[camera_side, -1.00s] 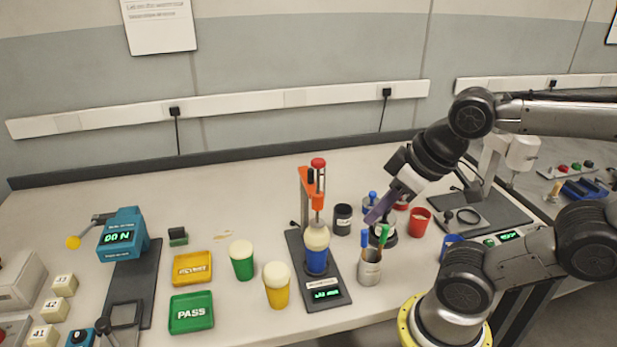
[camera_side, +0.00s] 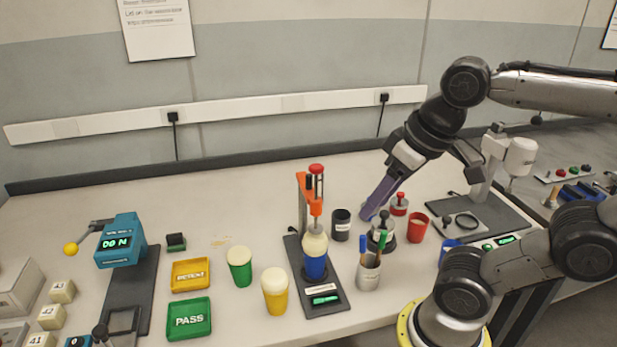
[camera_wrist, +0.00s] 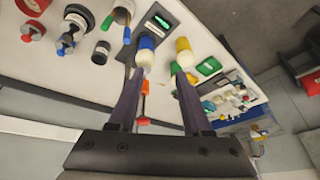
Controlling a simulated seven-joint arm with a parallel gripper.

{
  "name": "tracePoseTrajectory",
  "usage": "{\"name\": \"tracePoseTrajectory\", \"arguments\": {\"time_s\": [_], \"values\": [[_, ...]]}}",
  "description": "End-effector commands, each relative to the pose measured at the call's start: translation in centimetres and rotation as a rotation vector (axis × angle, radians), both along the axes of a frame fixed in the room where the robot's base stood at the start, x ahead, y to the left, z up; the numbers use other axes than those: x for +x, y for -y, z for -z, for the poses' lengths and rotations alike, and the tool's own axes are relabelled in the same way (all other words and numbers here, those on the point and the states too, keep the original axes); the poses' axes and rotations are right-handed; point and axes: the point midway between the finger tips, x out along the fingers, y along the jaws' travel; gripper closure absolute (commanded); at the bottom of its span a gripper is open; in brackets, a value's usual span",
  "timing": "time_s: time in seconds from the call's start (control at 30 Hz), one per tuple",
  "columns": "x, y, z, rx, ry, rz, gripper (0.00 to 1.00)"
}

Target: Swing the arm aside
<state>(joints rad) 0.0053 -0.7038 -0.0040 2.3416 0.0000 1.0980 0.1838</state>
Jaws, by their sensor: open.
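My gripper (camera_side: 368,214) hangs above the bench, to the right of the orange press (camera_side: 308,190). Its long purple fingers point down and left. In the wrist view my gripper (camera_wrist: 161,72) has its two fingers apart with nothing between them. A blue cup (camera_side: 315,268) with a pale domed top sits under the press plunger; it also shows beyond the fingertips in the wrist view (camera_wrist: 146,43). From the side, the fingers overlap each other, and their exact height above the bench cannot be told.
Near the fingers stand a black cup (camera_side: 341,226), a pen holder (camera_side: 368,272), a red cup (camera_side: 417,228) and a red-knobbed weight (camera_side: 400,203). A grey stand (camera_side: 490,165) is at right. Yellow (camera_side: 275,293) and green (camera_side: 239,268) cups are left of the press. The bench behind is clear.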

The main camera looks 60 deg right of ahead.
Motion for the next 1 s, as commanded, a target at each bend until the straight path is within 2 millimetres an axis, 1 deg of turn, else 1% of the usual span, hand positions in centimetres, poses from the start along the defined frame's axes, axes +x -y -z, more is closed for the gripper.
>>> {"name": "tracePoseTrajectory", "arguments": {"time_s": [0.03, 0.1, 0.17, 0.2, 0.27, 0.3, 0.43, 0.57, 0.6, 0.7, 0.8, 1.0], "values": [[0.9, 0.2, -1.6, 0.015, -0.022, 0.045, 0.51], [2.1, 0.5, -3.6, 0.037, -0.062, 0.116, 0.51], [3.3, 0.9, -5.3, 0.053, -0.099, 0.179, 0.51], [4.3, 1.2, -6.3, 0.064, -0.123, 0.220, 0.51], [5.9, 1.8, -7.7, 0.078, -0.161, 0.285, 0.51], [7.0, 2.2, -8.5, 0.086, -0.186, 0.325, 0.51], [10.7, 3.9, -10.2, 0.106, -0.262, 0.444, 0.51], [14.3, 5.8, -10.5, 0.118, -0.321, 0.525, 0.51], [15.2, 6.4, -10.4, 0.119, -0.334, 0.541, 0.51], [17.2, 7.6, -9.6, 0.122, -0.355, 0.564, 0.51], [18.0, 8.4, -8.5, 0.123, -0.384, 0.580, 0.51], [18.1, 8.8, -7.0, 0.125, -0.401, 0.591, 0.51]]}}
